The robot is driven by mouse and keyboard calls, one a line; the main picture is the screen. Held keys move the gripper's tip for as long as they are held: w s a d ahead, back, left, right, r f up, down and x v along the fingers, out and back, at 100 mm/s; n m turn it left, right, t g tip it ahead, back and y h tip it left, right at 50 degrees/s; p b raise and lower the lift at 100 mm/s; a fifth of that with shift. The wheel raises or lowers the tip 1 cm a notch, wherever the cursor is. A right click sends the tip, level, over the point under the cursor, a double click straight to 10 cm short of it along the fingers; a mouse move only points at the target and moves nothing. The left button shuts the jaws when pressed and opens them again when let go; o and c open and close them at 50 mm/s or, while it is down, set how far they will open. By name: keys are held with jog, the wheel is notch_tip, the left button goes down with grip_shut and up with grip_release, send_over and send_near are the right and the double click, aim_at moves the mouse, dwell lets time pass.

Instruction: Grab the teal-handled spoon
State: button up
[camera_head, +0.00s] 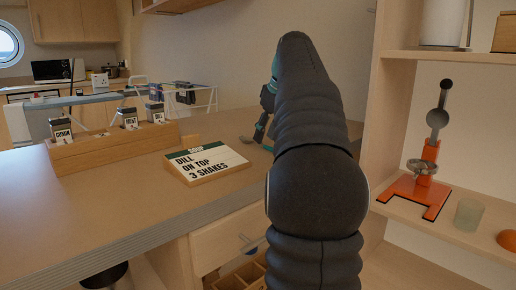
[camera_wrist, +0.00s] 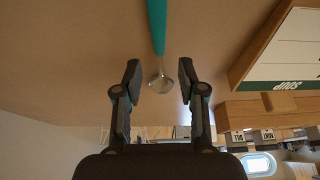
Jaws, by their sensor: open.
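The teal-handled spoon lies on the counter. In the wrist view its teal handle (camera_wrist: 157,25) runs up out of the top edge and its metal bowl (camera_wrist: 161,84) points down the picture. My gripper (camera_wrist: 159,70) is open, with one finger on each side of the spoon near the bowl and neck. Both fingers show a gap to the spoon; the height above the counter is hard to judge. In the head view a small silvery bowl shape (camera_head: 246,139) shows beside my gripper (camera_head: 266,128); my arm hides the rest.
A sign block (camera_head: 207,162) reading "SOUP, DILL ON TOP, 3 SHAKES" lies left of the gripper. A wooden rack (camera_head: 110,147) with spice jars stands further left. An open drawer (camera_head: 235,240) is below the counter. Shelves at right hold an orange stand (camera_head: 418,195) and a glass (camera_head: 468,214).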

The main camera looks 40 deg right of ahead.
jog(key=shift+x, duration=1.05)
grip_shut()
jog(key=shift+r, duration=0.1)
